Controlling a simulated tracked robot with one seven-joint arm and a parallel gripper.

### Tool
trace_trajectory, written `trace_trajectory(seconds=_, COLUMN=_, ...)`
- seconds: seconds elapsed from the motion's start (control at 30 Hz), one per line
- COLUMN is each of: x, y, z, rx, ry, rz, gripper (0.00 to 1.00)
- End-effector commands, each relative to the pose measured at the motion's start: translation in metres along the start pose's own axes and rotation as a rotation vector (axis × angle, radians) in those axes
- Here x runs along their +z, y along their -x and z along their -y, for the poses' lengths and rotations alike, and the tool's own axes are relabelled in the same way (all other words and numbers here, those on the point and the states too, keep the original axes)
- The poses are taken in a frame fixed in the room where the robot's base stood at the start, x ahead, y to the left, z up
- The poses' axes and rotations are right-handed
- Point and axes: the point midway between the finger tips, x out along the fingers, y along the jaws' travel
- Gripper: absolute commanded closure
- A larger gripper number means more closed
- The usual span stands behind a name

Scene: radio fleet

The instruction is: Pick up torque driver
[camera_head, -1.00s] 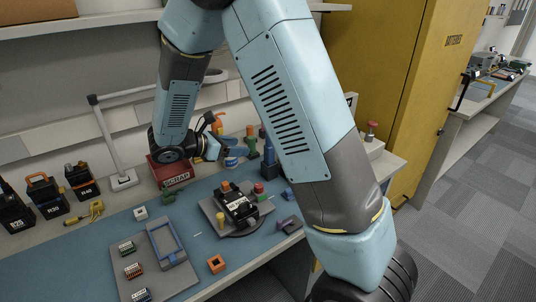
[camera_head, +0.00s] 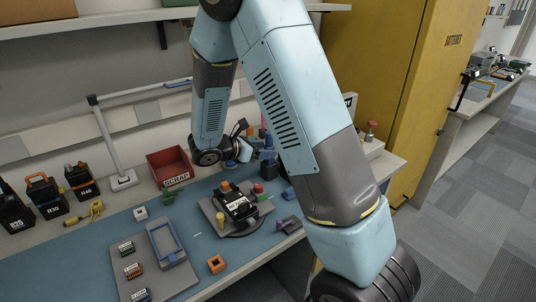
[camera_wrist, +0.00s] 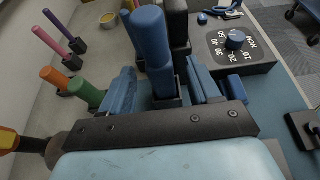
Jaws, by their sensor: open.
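In the wrist view, a thick blue handle (camera_wrist: 150,42), which looks like the torque driver, stands upright in a dark holder (camera_wrist: 166,100). A black upright tool (camera_wrist: 177,28) is close behind it. My gripper (camera_wrist: 162,82) is open, with one blue finger on each side of the blue handle. I cannot tell whether either finger touches it. In the head view, my gripper (camera_head: 246,150) is at the back of the bench beside the upright tools, and my arm hides part of them.
Orange (camera_wrist: 56,78) and green (camera_wrist: 86,91) handles stand close on the left in the wrist view. A black dial box (camera_wrist: 238,50) is on the right. In the head view, a red scrap bin (camera_head: 178,178) and a black device on a grey plate (camera_head: 212,212) are nearby.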

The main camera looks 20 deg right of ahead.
Motion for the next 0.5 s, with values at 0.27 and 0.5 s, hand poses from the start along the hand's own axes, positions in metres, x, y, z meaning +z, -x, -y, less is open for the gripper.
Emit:
trace_trajectory(seconds=0.27, x=-0.001, y=-0.029, z=0.001, rx=0.0, ry=0.0, rz=0.0, gripper=0.38)
trace_trajectory(seconds=0.5, x=-0.001, y=-0.029, z=0.001, rx=0.001, ry=-0.001, rz=0.0, gripper=0.43)
